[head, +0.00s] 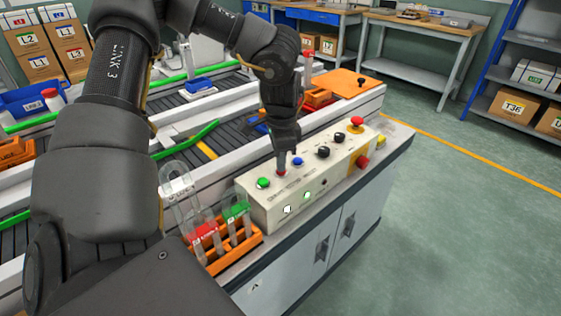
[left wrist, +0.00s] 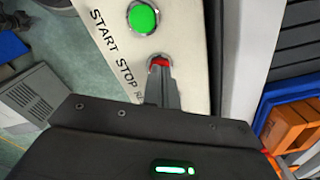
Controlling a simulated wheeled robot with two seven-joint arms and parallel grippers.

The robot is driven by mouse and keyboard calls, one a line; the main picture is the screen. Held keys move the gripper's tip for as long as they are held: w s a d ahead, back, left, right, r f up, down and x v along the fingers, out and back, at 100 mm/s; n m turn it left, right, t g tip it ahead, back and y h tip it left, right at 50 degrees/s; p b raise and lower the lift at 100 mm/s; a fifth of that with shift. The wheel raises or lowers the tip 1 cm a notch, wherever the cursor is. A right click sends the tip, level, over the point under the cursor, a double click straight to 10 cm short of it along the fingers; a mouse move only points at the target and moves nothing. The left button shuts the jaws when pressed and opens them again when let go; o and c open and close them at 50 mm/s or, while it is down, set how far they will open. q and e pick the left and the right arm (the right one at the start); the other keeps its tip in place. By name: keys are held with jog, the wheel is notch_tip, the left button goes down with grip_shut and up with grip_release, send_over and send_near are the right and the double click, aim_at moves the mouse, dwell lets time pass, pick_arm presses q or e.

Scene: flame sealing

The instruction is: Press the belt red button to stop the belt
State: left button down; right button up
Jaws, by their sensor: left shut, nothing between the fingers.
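The control box (head: 262,207) stands on the cabinet beside the belt, with a row of buttons and knobs on top. The red belt button (left wrist: 160,62) is the one next to the word STOP, beside the green START button (left wrist: 143,17). In the head view the green button (head: 263,183) is left of my left gripper (head: 282,168). My left gripper is shut and empty, pointing down with its fingertips at the red button, covering most of it. It seems to touch the button; how far the button is pressed I cannot tell. My right gripper is not in view.
A blue button (head: 298,161), black knobs (head: 323,152) and a red mushroom button (head: 357,121) are farther along the box. An orange rack (head: 243,248) with tubes stands at its near end. The belt (head: 185,135) runs behind. Open floor lies right.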

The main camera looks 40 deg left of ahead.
pick_arm(q)
jog(key=shift+f, duration=0.25)
jog(key=shift+r, duration=0.15)
notch_tip(320, 180, up, 8)
jog(key=p, duration=0.3)
jog(key=shift+p, duration=0.3)
jog(key=shift+s, duration=0.1)
dwell(0.6)
